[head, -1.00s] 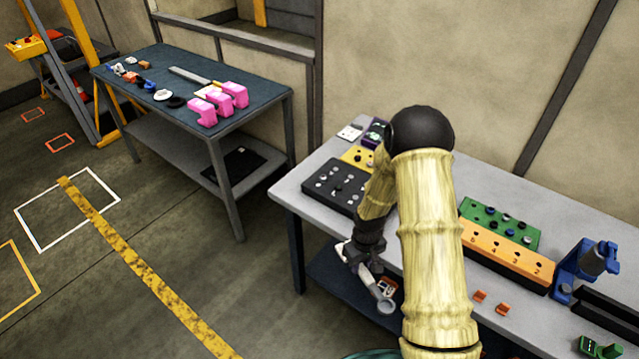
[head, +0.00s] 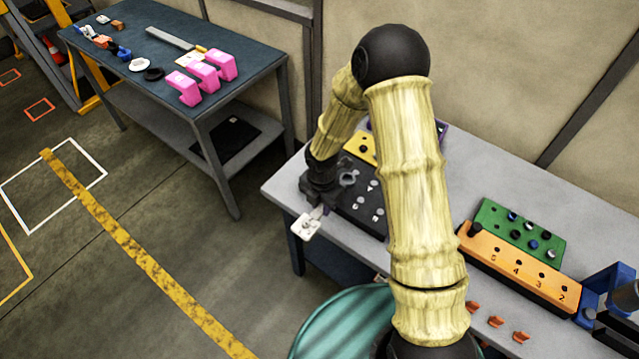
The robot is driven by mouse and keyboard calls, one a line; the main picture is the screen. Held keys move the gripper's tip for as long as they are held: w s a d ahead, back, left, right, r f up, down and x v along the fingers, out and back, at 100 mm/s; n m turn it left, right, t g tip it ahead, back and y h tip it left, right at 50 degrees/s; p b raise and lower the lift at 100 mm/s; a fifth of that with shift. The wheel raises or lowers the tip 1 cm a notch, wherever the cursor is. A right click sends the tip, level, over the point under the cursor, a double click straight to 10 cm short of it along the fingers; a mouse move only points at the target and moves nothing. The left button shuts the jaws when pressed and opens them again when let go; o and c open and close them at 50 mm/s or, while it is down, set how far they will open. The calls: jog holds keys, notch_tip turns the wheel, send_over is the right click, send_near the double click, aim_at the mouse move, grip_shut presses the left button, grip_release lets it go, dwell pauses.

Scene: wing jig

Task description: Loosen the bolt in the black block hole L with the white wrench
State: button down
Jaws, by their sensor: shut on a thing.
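My gripper (head: 321,203) is over the front left end of the black block (head: 372,222), at the table's left edge. It is shut on the white wrench (head: 306,227), whose pale end sticks out past the table's front edge. A grey ring-shaped part (head: 348,178) shows beside the gripper over the block; I cannot tell if it sits around a bolt. Several bolt heads and white letters show on the block's uncovered part. My gripper and arm hide the rest, and I cannot make out hole L or its bolt.
A yellow block (head: 362,143) lies behind the black one. On the right are a green block (head: 520,232) with bolts, a numbered orange block (head: 515,280) and a blue fixture (head: 604,305). Small orange pieces (head: 495,321) lie near the front. A blue table (head: 150,65) with pink parts stands back left.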

jog(key=shift+w+a+r+n, duration=0.2)
jog(key=shift+w+n, duration=0.2)
jog(key=shift+n, duration=0.1)
jog(key=shift+s, duration=0.15)
jog(key=shift+f+b, duration=2)
jog(key=shift+f, duration=0.35)
jog(key=shift+f+b, duration=0.4)
jog(key=shift+f, duration=0.2)
jog(key=shift+s+d, duration=0.1)
